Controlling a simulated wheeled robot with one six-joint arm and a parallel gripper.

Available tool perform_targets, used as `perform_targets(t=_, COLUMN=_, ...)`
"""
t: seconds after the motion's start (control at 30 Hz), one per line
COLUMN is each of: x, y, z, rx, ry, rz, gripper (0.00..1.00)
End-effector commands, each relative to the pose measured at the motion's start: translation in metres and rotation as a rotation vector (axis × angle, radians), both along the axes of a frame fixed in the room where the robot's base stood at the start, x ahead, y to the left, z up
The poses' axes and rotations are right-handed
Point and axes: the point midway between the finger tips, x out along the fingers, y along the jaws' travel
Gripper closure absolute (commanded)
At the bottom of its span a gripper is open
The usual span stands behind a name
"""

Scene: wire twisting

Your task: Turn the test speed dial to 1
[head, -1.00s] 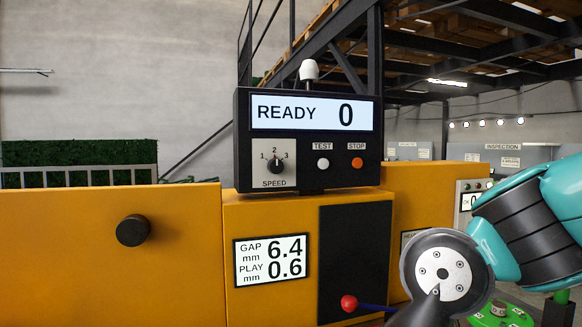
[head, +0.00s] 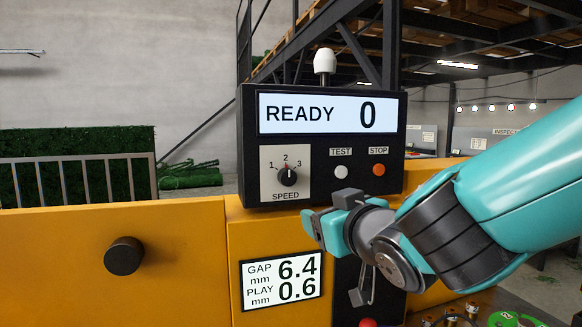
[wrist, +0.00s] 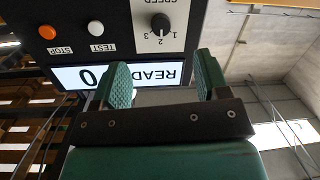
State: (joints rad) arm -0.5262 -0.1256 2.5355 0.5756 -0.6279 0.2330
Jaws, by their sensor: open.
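The test speed dial (head: 288,177) is a round black knob on a pale plate marked 1, 2, 3 and SPEED. Its pointer mark points up at 2. The dial also shows upside down at the top of the wrist view (wrist: 160,22). My gripper (head: 318,228) is just below the control box, to the lower right of the dial, and apart from it. In the wrist view its two green ridged fingers (wrist: 165,78) are spread with nothing between them. The dial lies beyond the fingertips in that view.
The control box display (head: 318,114) reads READY 0. A white TEST button (head: 341,172) and an orange STOP button (head: 378,170) sit right of the dial. Below, a gauge panel (head: 281,280) and a black knob (head: 124,256) are on the yellow housing. Space left of the box is clear.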

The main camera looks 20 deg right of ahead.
Motion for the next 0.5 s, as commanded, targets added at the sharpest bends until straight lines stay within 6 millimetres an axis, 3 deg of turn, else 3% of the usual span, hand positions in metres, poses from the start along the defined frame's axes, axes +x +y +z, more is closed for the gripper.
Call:
perform_targets(t=0.03, x=0.001, y=0.001, z=0.012, rx=-0.014, ry=-0.048, rz=0.005, gripper=0.32)
perform_targets(t=0.13, x=0.004, y=0.001, z=0.025, rx=-0.03, ry=-0.106, rz=0.009, gripper=0.32)
perform_targets(t=0.5, x=0.031, y=0.003, z=0.031, rx=-0.039, ry=-0.11, rz=0.007, gripper=0.32)
